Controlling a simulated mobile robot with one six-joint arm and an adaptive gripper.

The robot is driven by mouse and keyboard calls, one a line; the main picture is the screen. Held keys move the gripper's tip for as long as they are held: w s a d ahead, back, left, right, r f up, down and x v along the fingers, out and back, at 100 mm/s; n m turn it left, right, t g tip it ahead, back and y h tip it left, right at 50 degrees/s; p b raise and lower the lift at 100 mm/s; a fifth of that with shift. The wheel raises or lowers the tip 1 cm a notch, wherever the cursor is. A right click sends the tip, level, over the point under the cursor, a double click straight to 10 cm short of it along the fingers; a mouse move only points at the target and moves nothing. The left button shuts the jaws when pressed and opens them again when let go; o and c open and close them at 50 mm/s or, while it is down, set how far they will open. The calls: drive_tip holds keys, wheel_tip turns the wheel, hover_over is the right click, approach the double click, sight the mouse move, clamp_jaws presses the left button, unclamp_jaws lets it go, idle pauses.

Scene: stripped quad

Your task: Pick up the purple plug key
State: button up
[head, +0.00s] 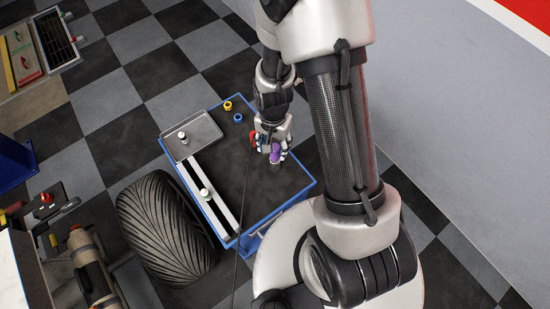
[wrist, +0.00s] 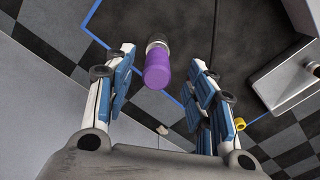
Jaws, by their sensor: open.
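The purple plug key (head: 275,155) stands on the dark top of the blue-edged cart (head: 240,170). In the wrist view the purple plug key (wrist: 157,70) shows a purple cylinder with a metallic end, lying in the gap between my fingers. My gripper (head: 272,148) is open over the cart, right at the key; in the wrist view my gripper (wrist: 163,57) has a finger on each side of it, with visible gaps. Part of the key is hidden by my gripper in the head view.
A red piece (head: 253,140) shows beside my gripper. A yellow ring (head: 228,105) and blue ring (head: 238,118) lie farther back. A metal tray (head: 207,124) and pale strips (head: 222,213) are at the left. A tyre (head: 165,230) stands beside the cart.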

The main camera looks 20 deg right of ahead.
sight(275, 158)
drive_tip(key=f, duration=0.2)
drive_tip(key=f+b, duration=0.1)
drive_tip(key=f, duration=0.1)
drive_tip(key=f+b, duration=0.1)
drive_tip(key=f, duration=0.1)
drive_tip(key=shift+w+d+f, duration=0.2)
drive_tip(key=shift+d+f, duration=0.05)
drive_tip(key=shift+d, duration=0.05)
drive_tip(key=shift+r, duration=0.1)
clamp_jaws()
idle(0.3)
